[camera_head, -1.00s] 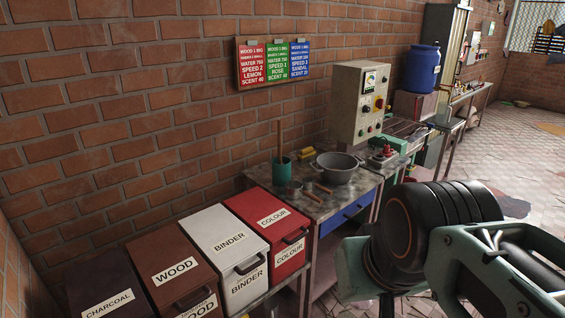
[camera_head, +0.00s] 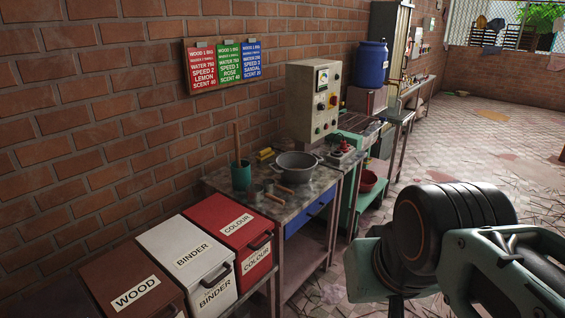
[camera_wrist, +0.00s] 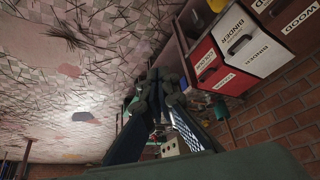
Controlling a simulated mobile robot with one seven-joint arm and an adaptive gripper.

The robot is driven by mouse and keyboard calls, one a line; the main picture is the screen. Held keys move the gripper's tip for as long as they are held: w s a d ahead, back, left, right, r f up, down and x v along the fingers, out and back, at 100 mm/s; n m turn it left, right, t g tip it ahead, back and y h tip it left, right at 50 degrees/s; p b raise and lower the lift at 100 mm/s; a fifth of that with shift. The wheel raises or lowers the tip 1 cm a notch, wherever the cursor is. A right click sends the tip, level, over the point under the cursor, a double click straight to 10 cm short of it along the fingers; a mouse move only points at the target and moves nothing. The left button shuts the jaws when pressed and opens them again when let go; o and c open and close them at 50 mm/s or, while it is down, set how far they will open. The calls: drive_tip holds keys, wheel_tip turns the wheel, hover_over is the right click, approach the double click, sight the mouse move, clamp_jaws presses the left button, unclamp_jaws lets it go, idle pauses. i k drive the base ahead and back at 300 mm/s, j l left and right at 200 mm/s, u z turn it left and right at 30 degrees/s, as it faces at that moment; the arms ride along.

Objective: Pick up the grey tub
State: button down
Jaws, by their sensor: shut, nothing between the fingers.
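The grey tub (camera_head: 297,167) is a round, open metal pot with side handles. It stands upright on the worktop (camera_head: 315,189) above the blue drawer. My gripper (camera_wrist: 160,88) shows in the wrist view, its dark fingers shut with nothing between them. In the head view my arm fills the lower right, apart from the tub, and the fingers are not visible there. I cannot make out the tub in the wrist view; my fingers cover part of the bench area.
A green pot with a wooden stick (camera_head: 241,175), small scoops and a yellow item (camera_head: 265,154) are near the tub. A control box (camera_head: 314,100) stands behind it. Lidded bins (camera_head: 233,225) line the left. A red bowl (camera_head: 368,181) sits right of the bench.

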sight(294, 167)
drive_tip(key=i+l+z, duration=0.1)
drive_tip(key=i, duration=0.3)
drive_tip(key=i+l+z, duration=0.15)
drive_tip(key=i, duration=0.3)
